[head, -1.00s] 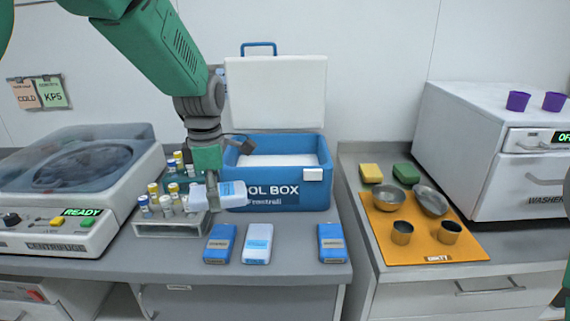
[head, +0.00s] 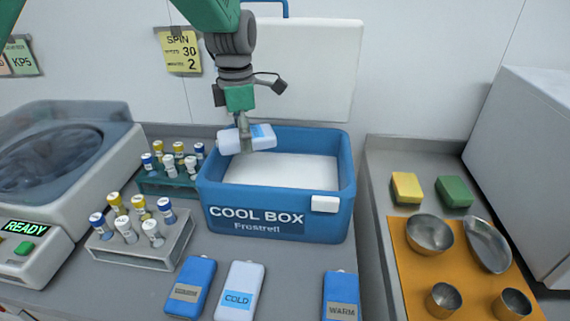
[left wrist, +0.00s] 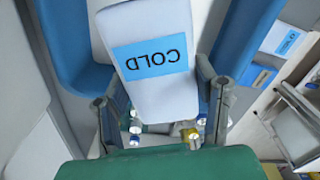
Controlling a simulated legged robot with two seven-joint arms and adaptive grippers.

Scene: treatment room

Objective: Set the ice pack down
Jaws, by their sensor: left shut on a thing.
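My left gripper (head: 244,140) is shut on a white ice pack (head: 229,142) with a blue label. In the left wrist view the ice pack (left wrist: 152,80) lies between the two fingers and its label reads COLD. In the head view it is held over the left part of the open blue cool box (head: 276,222), near the rim height. The box shows a pale, flat inside and its white lid (head: 310,70) stands raised behind. Whether the pack touches the box cannot be told. My right gripper is not in view.
Another white COLD pack (head: 240,290) lies in front of the box, between blue packs (head: 191,287) and (head: 340,296). Tube racks (head: 140,250) stand left of the box, beside the centrifuge (head: 65,165). An orange mat (head: 420,285) with metal bowls lies right.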

